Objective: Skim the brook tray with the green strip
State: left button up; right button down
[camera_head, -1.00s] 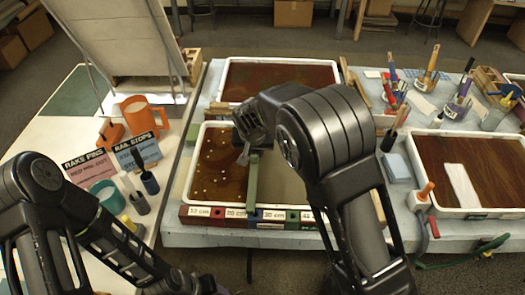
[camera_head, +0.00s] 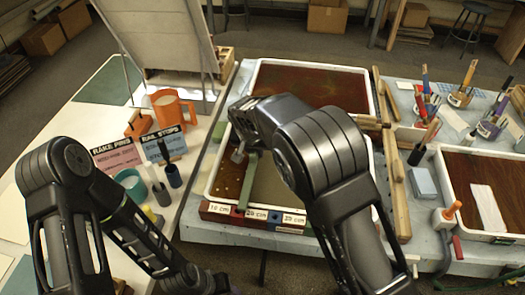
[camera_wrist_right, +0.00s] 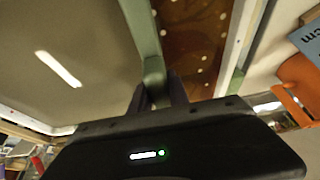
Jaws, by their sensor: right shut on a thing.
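My right gripper (camera_head: 241,151) is shut on the green strip (camera_head: 249,181), which stands across the near left tray (camera_head: 203,192), its near end by the front rail. In the right wrist view the strip (camera_wrist_right: 142,32) runs away from the dark fingers (camera_wrist_right: 160,92). On one side of it the liquid is brown with pale dots (camera_wrist_right: 190,35); on the other it is plain grey-olive (camera_wrist_right: 70,55). In the head view the dotted band lies left of the strip, narrow against the tray's left wall. My right arm hides part of the tray.
The front rail has coloured blocks with cm labels (camera_head: 265,215). Another brown tray (camera_head: 310,64) lies behind, and one with a white strip (camera_head: 487,208) at right. Wooden bars (camera_head: 397,205) stand between the trays. Cups and signs (camera_head: 115,155) stand at left.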

jog(key=shift+w+a, duration=0.35)
jog(key=shift+a, duration=1.1)
jog(key=shift+w+a, duration=0.35)
jog(key=shift+a, duration=1.1)
jog(key=shift+w+a, duration=0.35)
jog(key=shift+a, duration=1.1)
jog(key=shift+w+r+p, duration=0.1)
jog(key=shift+r+p, duration=0.2)
jog(key=shift+r, duration=0.55)
jog(key=shift+r+p, duration=0.35)
jog(key=shift+r, duration=0.35)
jog(key=shift+r+p, duration=0.45)
jog(key=shift+r, duration=0.55)
jog(key=shift+d, duration=0.1)
notch_tip(320, 180, up, 4)
jog(key=shift+p, duration=1)
